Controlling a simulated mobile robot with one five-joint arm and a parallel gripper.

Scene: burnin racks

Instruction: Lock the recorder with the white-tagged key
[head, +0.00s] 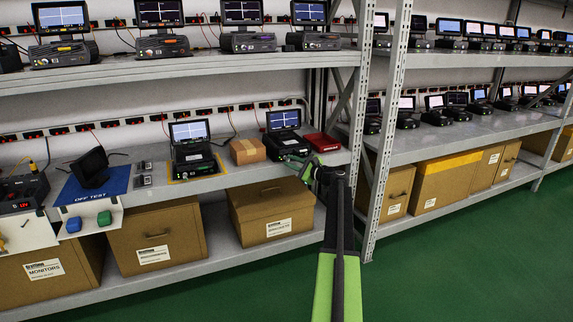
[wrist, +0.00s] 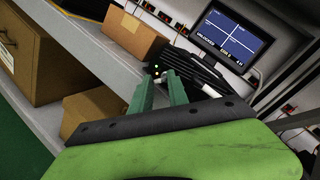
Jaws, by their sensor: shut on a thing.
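The recorder (head: 288,143) is a dark box with a monitor (head: 283,119) above it on the middle shelf. In the wrist view the recorder (wrist: 190,70) lies just beyond my fingertips, with small green and yellow lights on its front. The monitor (wrist: 235,38) shows a white cross on blue and text that seems to read UNLOCKED. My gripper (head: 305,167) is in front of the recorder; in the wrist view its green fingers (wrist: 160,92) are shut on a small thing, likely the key. A small white piece (wrist: 208,90) shows beside the right finger. The key's shaft and any contact with the lock are unclear.
A cardboard box (head: 247,151) stands left of the recorder and a red tray (head: 322,142) right of it. A rack upright (head: 385,130) stands right of my arm. The green floor is clear at right.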

